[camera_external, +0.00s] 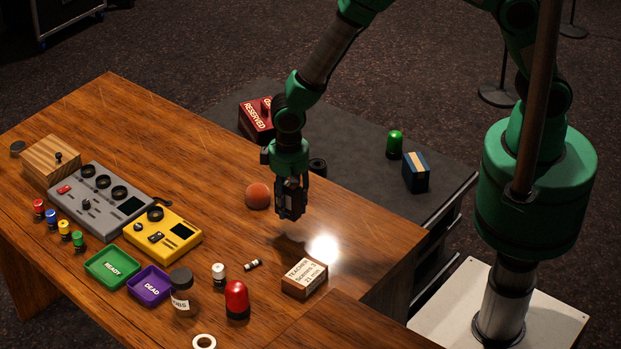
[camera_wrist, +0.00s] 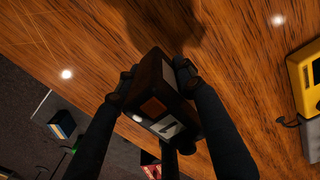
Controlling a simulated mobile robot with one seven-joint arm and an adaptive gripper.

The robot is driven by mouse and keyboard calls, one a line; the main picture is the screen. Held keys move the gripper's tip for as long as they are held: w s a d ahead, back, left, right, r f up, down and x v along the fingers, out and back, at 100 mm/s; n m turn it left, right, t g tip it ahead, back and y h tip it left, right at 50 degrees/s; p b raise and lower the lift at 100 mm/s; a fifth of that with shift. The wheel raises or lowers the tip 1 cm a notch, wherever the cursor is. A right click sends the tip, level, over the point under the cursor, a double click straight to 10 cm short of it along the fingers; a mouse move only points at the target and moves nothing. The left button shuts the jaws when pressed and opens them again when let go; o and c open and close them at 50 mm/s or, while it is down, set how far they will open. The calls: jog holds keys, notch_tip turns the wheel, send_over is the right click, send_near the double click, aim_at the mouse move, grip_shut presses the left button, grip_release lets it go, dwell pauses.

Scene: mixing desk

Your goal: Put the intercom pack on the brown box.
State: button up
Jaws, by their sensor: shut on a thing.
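In the wrist view the pack (camera_wrist: 163,95) is black with an orange patch and a white label, held between the fingers (camera_wrist: 158,82). A small brown box (camera_external: 304,278) with a lettered cream label lies near the desk's right part, nearer the camera than my gripper. Its top is bare. The pack is apart from it.
A reddish-brown ball (camera_external: 258,196) sits left of my gripper. A red dome (camera_external: 237,300) and a jar (camera_external: 184,292) stand left of the brown box. The lower dark platform (camera_external: 350,165) lies behind the desk.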

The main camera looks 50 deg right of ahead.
jog(key=shift+s, duration=0.1)
jog(key=s+r, duration=0.2)
jog(key=s, duration=1)
jog(key=s+d+r, duration=0.1)
jog(key=s+r, duration=0.1)
jog(key=s, duration=1)
jog(key=shift+r+m, duration=0.15)
jog(key=shift+m, duration=0.15)
send_over(307, 271)
jog(key=shift+d+f+b, duration=0.1)
jog(key=shift+f+b, duration=0.35)
jog(key=shift+f, duration=0.3)
jog(key=shift+f, duration=0.15)
jog(key=shift+f, duration=1.6)
